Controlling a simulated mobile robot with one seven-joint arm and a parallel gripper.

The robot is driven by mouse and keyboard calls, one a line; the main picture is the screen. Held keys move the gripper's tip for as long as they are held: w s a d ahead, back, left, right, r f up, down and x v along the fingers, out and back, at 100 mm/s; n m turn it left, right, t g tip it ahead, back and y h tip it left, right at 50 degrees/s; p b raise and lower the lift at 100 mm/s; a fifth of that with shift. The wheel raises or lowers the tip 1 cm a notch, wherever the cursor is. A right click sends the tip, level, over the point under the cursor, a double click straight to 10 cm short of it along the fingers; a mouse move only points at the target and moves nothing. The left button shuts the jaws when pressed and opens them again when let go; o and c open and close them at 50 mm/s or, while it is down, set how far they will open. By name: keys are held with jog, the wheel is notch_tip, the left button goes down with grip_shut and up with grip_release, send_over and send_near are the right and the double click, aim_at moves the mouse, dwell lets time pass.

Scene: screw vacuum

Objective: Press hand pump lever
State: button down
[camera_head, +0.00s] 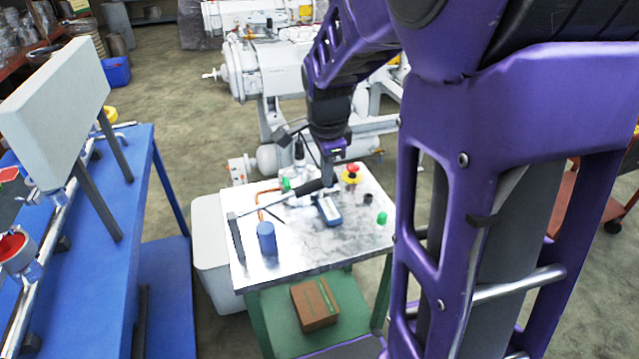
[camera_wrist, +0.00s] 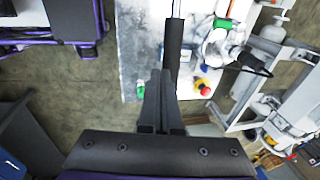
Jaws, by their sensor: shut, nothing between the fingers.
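The hand pump lever is a metal rod with a black grip (camera_head: 308,188), reaching over the metal-topped table from the left. In the wrist view its grip (camera_wrist: 174,45) runs down from the top edge toward my fingers. My gripper (camera_head: 329,182) is over the table, close to the free end of the grip. In the wrist view my gripper (camera_wrist: 160,74) has its two dark fingers together and empty, with the tips beside the grip's near end. I cannot tell whether they touch it. The pump body is not clearly visible.
On the table (camera_head: 290,262) are a blue cylinder (camera_head: 266,238), a blue-and-white device (camera_head: 329,211), a red-and-yellow button (camera_head: 352,173) and a green item (camera_head: 382,218). A brown box (camera_head: 314,305) sits on the lower shelf. White machinery (camera_head: 270,70) stands behind; a blue bench (camera_head: 105,245) is left.

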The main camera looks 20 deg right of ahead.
jog(key=d+v, duration=0.1)
jog(key=v, duration=0.6)
jog(key=shift+d+r+p, duration=0.2)
jog(key=shift+d+p, duration=0.05)
jog(key=shift+p, duration=0.15)
jog(key=shift+w, duration=0.15)
jog(key=a+n+p, duration=0.1)
jog(key=n, duration=0.4)
jog(key=a+r+n+p, duration=0.1)
jog(key=n, duration=0.5)
jog(key=a+r+n, duration=0.1)
jog(key=n, duration=0.4)
jog(key=shift+w+a+r+n+y+p, duration=0.1)
jog(key=shift+w+a+n+y+p, duration=0.2)
jog(key=shift+a+p, duration=0.1)
jog(key=b+x, duration=0.5)
jog(key=x, duration=0.2)
jog(key=shift+w+d, duration=0.1)
